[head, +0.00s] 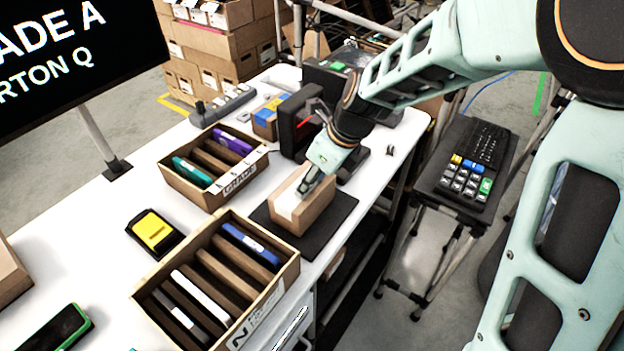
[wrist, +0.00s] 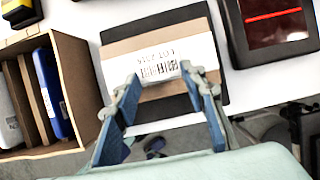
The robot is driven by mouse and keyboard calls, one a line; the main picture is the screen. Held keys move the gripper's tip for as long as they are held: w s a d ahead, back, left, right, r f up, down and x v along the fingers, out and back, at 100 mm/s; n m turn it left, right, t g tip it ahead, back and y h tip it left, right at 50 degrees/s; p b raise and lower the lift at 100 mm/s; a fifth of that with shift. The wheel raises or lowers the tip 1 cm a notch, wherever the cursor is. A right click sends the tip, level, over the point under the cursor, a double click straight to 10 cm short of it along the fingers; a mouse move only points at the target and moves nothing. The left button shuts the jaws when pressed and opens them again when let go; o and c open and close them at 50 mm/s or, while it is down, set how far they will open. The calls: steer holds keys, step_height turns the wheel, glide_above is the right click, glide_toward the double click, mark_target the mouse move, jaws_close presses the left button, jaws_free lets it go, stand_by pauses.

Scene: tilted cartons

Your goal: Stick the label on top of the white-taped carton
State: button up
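The brown carton (head: 301,211) sits on a dark mat (head: 335,222) near the table's right edge. It shows under my gripper in the wrist view (wrist: 158,42). A white band (wrist: 122,68) crosses its top. A label (wrist: 158,68) with a barcode and LOT lettering shows against this white, between my fingertips; its outer edges are hard to tell from the band. My gripper (head: 311,182) is over the carton top. In the wrist view my gripper's fingertips (wrist: 160,76) are apart, close to the label's near edge. Contact with the label is not clear.
Two open boxes of upright items, a nearer one (head: 268,298) and a farther one (head: 212,200), stand left of the mat. A black scanner stand (head: 288,128) is behind the carton. A yellow-and-black device (head: 153,233) lies left. A keypad (head: 466,172) is at the right.

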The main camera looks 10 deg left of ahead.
steer(key=w+a+r+p+v, duration=0.1)
steer(key=p+v, duration=0.5)
steer(key=v, duration=1.1)
steer(key=shift+a+r, duration=0.2)
steer(key=shift+a, duration=0.25)
steer(key=shift+s, duration=0.1)
